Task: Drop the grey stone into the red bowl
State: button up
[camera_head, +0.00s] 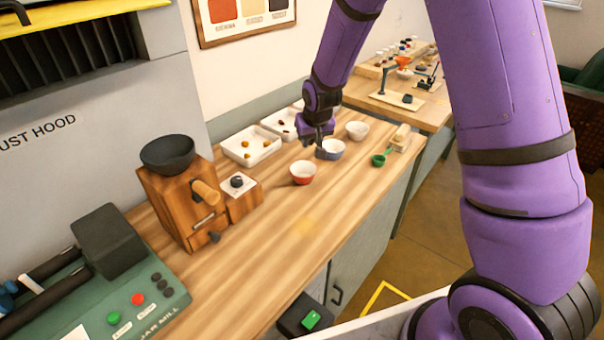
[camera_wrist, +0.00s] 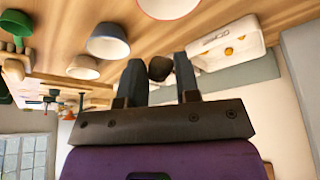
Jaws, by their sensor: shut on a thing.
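The red bowl (camera_head: 303,174) stands on the wooden table, nearer to my body than the blue-grey bowl. My gripper (camera_head: 319,140) is over the table beside the blue-grey bowl (camera_head: 331,153), behind the red bowl. In the wrist view my gripper (camera_wrist: 159,63) is shut on the dark grey stone (camera_wrist: 160,69), held between the fingertips. I cannot make out the stone in the head view.
A white bowl (camera_head: 357,130) stands beyond the blue-grey one, with a green scoop (camera_head: 379,160) to its right. White trays (camera_head: 250,158) with small pieces lie along the wall. A wooden grinder (camera_head: 175,205) stands to the left. The table's front is clear.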

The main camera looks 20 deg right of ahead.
jog(key=shift+f, duration=1.75)
jog(key=o, duration=1)
jog(key=shift+r, duration=0.1)
jog(key=v, duration=1)
jog(key=shift+s+r, duration=0.25)
